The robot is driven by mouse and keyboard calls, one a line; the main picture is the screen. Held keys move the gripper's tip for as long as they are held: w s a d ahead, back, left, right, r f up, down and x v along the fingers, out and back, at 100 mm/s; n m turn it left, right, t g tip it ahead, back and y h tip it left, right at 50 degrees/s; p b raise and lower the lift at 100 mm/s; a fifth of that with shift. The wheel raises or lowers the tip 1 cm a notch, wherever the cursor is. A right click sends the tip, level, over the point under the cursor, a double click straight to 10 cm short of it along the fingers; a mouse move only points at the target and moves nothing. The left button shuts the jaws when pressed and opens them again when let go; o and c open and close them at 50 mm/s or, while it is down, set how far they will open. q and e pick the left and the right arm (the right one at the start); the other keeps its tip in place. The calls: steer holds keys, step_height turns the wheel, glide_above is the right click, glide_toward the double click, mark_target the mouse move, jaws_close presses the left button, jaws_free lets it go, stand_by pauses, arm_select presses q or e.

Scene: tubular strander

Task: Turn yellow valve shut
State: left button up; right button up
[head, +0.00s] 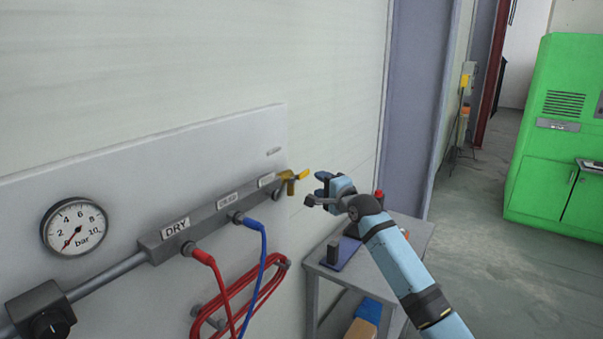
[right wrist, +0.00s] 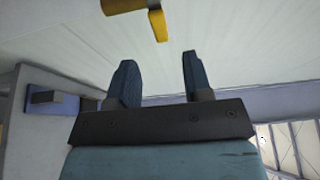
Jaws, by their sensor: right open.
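The yellow valve (head: 292,177) sits at the right end of the grey manifold on the wall panel. Its yellow handle points to the right, away from the manifold, and a brass-coloured outlet hangs below. In the right wrist view the yellow valve (right wrist: 157,24) shows at the top, beyond the fingertips. My right gripper (head: 314,188) is just right of the valve in the head view, apart from it. Its two fingers (right wrist: 155,75) are open with nothing between them. My left gripper is not in view.
The manifold (head: 215,213) carries a red and a blue hose. A pressure gauge (head: 74,227) is at left. A grey table (head: 405,240) with small items stands below my right arm. A green cabinet (head: 545,150) stands far right, with open floor before it.

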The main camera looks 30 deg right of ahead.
mark_target(305, 175)
steer(key=w+p, duration=0.1)
steer(key=w, duration=0.7)
steer(key=shift+w+a+p, duration=0.1)
steer(key=shift+w+p, duration=0.2)
steer(key=shift+w, duration=0.1)
jaws_close()
